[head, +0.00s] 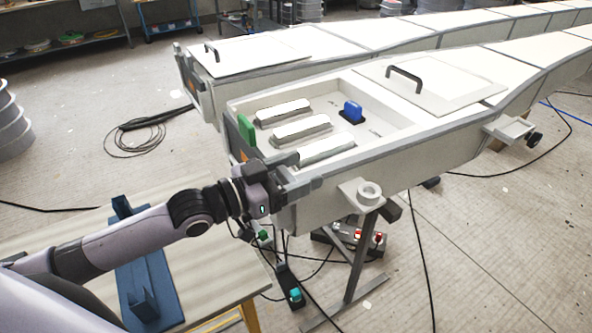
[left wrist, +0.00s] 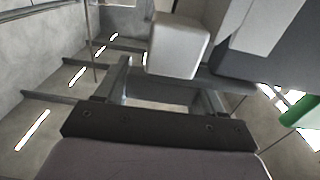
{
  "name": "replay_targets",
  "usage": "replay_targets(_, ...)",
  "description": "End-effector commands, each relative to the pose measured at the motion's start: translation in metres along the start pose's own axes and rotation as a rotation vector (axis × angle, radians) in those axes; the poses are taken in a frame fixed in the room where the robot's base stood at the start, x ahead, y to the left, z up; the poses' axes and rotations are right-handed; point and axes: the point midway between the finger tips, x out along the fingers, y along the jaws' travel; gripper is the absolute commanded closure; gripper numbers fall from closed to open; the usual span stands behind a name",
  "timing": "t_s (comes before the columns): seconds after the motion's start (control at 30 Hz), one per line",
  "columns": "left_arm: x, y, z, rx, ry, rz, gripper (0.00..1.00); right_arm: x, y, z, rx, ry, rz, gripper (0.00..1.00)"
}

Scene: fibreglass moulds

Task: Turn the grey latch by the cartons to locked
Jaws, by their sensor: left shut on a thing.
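My left gripper (head: 300,184) is at the near left corner of the open mould box, at the end wall. In the left wrist view its two fingers (left wrist: 168,88) stand on either side of a pale grey rounded block, the grey latch (left wrist: 178,48). In the head view the latch (head: 284,160) is mostly hidden by the gripper, so its angle is hard to tell. The gripper is shut on it. Several pale cartons (head: 302,127) lie in the box just beyond. My right gripper is not in view.
A green handle (head: 246,130) stands on the same end wall; it also shows in the left wrist view (left wrist: 301,109). A blue handle (head: 352,111) is inside the box (head: 395,138). A lid with a black handle (head: 405,78) lies behind. A wooden table (head: 215,262) is below my arm.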

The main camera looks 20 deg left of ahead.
Motion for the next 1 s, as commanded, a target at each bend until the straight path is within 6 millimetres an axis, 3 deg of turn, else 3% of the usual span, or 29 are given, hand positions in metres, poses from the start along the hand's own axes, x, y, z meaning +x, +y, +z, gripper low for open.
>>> replay_targets(0.03, 0.000, 0.000, -0.001, 0.001, 0.002, 0.001, 0.86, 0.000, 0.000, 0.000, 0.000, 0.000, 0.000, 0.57)
replay_targets(0.07, 0.000, 0.000, -0.001, 0.001, 0.002, 0.001, 0.28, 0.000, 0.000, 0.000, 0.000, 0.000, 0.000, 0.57)
replay_targets(0.1, 0.000, 0.000, -0.001, 0.001, 0.002, 0.001, 0.15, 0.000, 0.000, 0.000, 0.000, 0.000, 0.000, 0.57)
replay_targets(0.13, 0.000, 0.000, -0.001, 0.001, 0.002, 0.001, 0.11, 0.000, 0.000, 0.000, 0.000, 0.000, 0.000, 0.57)
replay_targets(0.53, -0.006, 0.000, 0.001, 0.001, -0.001, 0.000, 0.11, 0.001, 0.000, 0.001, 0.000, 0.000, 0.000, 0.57)
replay_targets(1.0, -0.061, 0.000, 0.001, 0.000, -0.001, 0.000, 0.11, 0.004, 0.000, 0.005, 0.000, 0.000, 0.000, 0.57)
